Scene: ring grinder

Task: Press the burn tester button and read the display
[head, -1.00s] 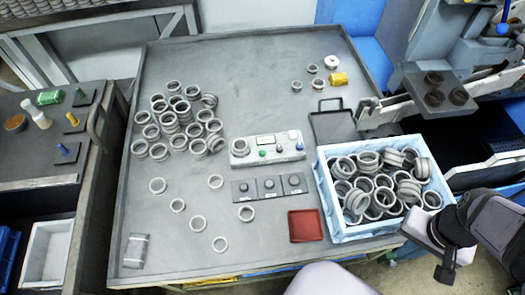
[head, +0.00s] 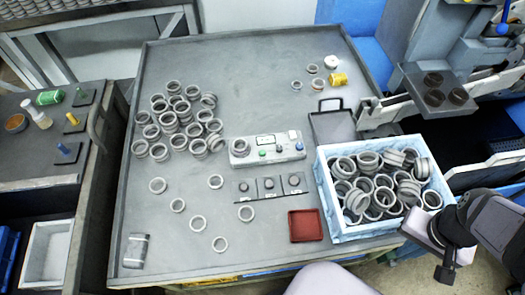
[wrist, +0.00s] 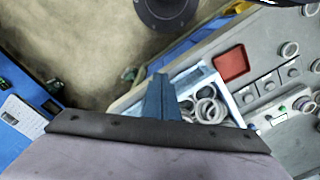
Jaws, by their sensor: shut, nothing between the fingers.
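The burn tester appears to be the grey box (head: 268,150) in the middle of the table. It has a small display (head: 265,141), a green button (head: 263,153), a blue button (head: 299,146) and a ring-shaped seat at its left end. The display is too small to read. In the wrist view part of the box (wrist: 305,103) shows at the right edge. My gripper (head: 445,272) is at the lower right, beyond the table's front corner and well apart from the tester. In the wrist view its shut fingers (wrist: 160,90) hold nothing.
A blue-white crate (head: 355,232) full of metal rings stands between my gripper and the tester. A red tray (head: 305,226) and three small button plates (head: 269,187) lie in front of the tester. Many rings (head: 178,120) are heaped at the left. The table's back middle is clear.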

